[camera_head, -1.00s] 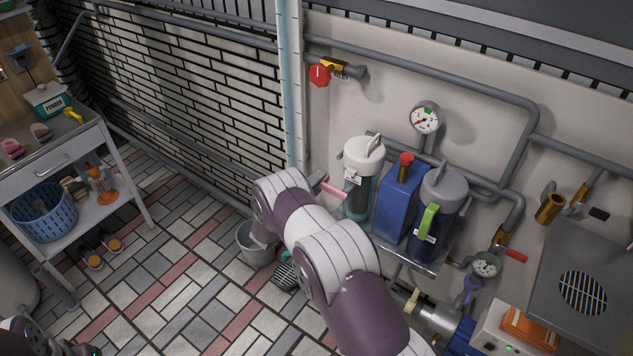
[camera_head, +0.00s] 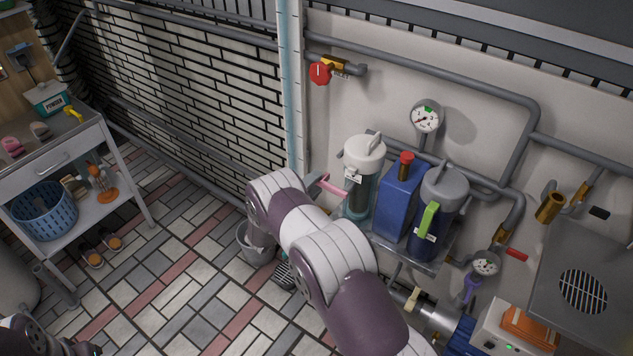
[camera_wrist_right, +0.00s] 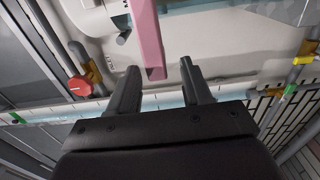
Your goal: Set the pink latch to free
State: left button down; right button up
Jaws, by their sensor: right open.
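The pink latch (camera_head: 331,187) sticks out to the left from the canister with the white lid (camera_head: 364,154), at the left end of the wall shelf. In the right wrist view the pink latch (camera_wrist_right: 147,38) is a long bar whose end reaches between the fingertips of my right gripper (camera_wrist_right: 159,65). The gripper is open, with one finger on either side of the bar and visible gaps.
A blue container (camera_head: 398,205) and a grey-lidded canister with a green handle (camera_head: 427,219) stand right of the white-lidded one. A red valve (camera_head: 320,72) and pipes line the wall. A bucket (camera_head: 255,246) stands on the floor; a cart (camera_head: 60,155) is at the left.

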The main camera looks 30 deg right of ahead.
jog(key=v, duration=1.1)
